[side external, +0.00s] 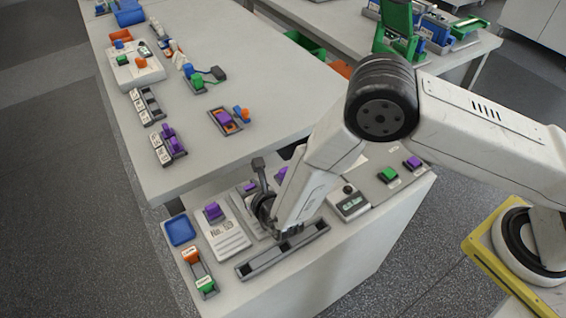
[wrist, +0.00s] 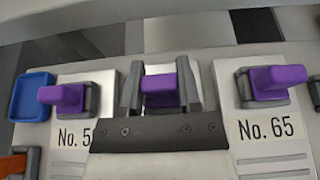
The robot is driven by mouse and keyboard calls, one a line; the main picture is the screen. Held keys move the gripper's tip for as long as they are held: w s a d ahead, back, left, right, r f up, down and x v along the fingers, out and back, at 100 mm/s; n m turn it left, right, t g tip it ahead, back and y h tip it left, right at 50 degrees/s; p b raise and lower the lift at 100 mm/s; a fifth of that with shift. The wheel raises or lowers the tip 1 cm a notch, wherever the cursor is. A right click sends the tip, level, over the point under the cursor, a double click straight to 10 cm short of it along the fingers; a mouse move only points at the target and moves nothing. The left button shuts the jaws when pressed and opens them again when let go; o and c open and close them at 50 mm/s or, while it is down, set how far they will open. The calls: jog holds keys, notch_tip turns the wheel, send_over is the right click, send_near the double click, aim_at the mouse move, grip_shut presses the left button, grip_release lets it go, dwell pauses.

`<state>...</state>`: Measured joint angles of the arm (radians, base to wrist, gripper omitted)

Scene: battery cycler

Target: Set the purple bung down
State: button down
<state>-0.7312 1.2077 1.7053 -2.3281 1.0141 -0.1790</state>
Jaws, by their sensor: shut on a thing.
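My gripper (wrist: 160,88) is shut on a purple bung (wrist: 159,91), one finger on each side of it, in the middle of the wrist view. In the side view my gripper (side external: 262,198) is low over the bench, between two numbered plates. Whether the held bung touches what is below it cannot be told; my gripper hides its underside. A second purple bung (wrist: 62,96) sits in a grey holder on the left plate, also seen in the side view (side external: 213,211). A third (wrist: 277,79) sits on the plate marked No. 65 (wrist: 268,129).
A blue tray (side external: 180,231) is at the bench's left end. A holder with orange and green blocks (side external: 198,270) and a long grey rail (side external: 284,250) lie along the front. A small meter (side external: 349,204) and a green block (side external: 389,174) stand to the right.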

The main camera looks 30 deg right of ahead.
jog(key=shift+c, duration=1.5)
grip_release()
jog(key=shift+f, duration=0.1)
jog(key=shift+v, duration=3.95)
jog(key=shift+w+d, duration=0.15)
jog(key=shift+d, duration=0.1)
